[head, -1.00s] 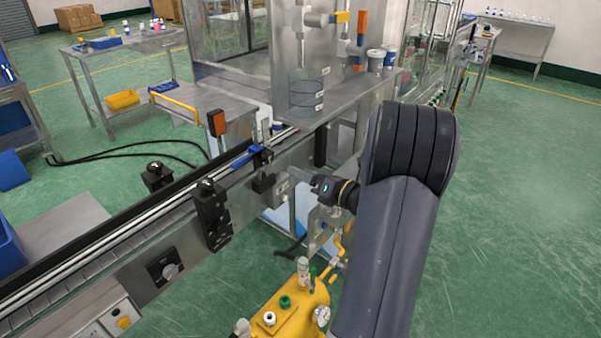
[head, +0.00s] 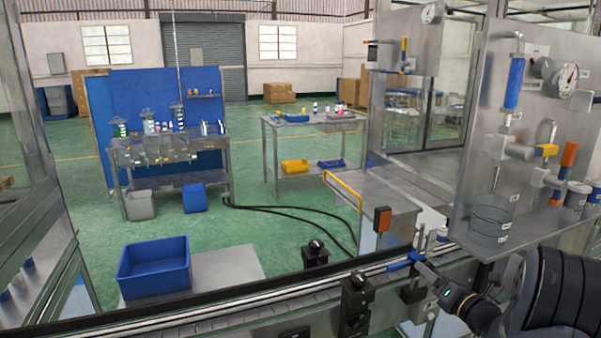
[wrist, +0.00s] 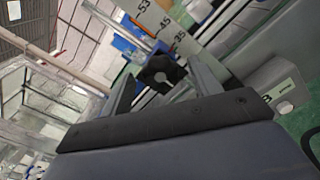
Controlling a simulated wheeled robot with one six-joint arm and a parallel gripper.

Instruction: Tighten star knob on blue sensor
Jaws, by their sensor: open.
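The blue sensor (head: 403,263) is mounted on the conveyor's near rail in the head view. In the wrist view a blue part (wrist: 128,47) shows at upper left of a black knob-like piece (wrist: 157,74) with a notched outline, which I take for the star knob. My gripper (head: 424,270) is at the rail beside the sensor, at lower right in the head view. In the wrist view my gripper (wrist: 163,76) is open, its two fingers on either side of the black piece. I cannot tell whether they touch it.
A black rail bracket (head: 355,303) stands left of my gripper. An orange-faced box (head: 382,219) rises behind the rail. The gauge panel (head: 540,110) is close on the right. A numbered scale (wrist: 163,25) lies near the fingers in the wrist view.

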